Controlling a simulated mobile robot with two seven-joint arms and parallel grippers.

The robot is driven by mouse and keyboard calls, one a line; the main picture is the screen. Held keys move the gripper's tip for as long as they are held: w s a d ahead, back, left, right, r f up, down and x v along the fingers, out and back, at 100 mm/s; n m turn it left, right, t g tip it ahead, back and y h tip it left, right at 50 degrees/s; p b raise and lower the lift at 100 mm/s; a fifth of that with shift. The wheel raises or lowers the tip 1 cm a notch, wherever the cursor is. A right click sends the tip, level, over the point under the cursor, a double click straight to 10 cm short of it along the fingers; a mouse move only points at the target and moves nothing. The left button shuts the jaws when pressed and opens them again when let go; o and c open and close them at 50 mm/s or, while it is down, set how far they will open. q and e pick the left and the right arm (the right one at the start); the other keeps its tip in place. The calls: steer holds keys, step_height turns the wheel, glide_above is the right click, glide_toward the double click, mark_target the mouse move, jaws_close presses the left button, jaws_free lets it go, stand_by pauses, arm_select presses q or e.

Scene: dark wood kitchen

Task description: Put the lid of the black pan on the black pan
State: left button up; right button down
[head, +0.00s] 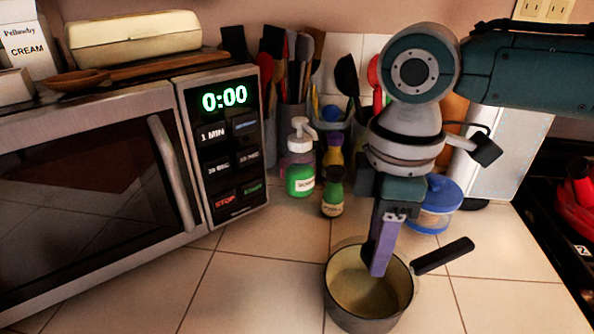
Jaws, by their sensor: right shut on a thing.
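The black pan (347,311), a small dark saucepan with a pale yellowish inside, stands upright on the tiled counter. Its black handle (443,256) points to the right and back. My right gripper (379,268) comes down from above, with its purple finger over the middle of the pan's opening. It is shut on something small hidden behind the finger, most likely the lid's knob. The lid itself does not show clearly, so I cannot tell whether it lies flat on the rim. My left gripper is not in view.
A microwave (90,200) fills the left side. Behind the pan stand a green soap bottle (300,178), a small dark bottle (333,195), utensil holders and a blue-lidded container (437,205). A stove edge is at the right. Counter in front is clear.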

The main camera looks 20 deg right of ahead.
steer(key=shift+f, duration=0.15)
steer(key=shift+f, duration=0.35)
steer(key=shift+f, duration=0.1)
steer(key=shift+c, duration=2.1)
jaws_free()
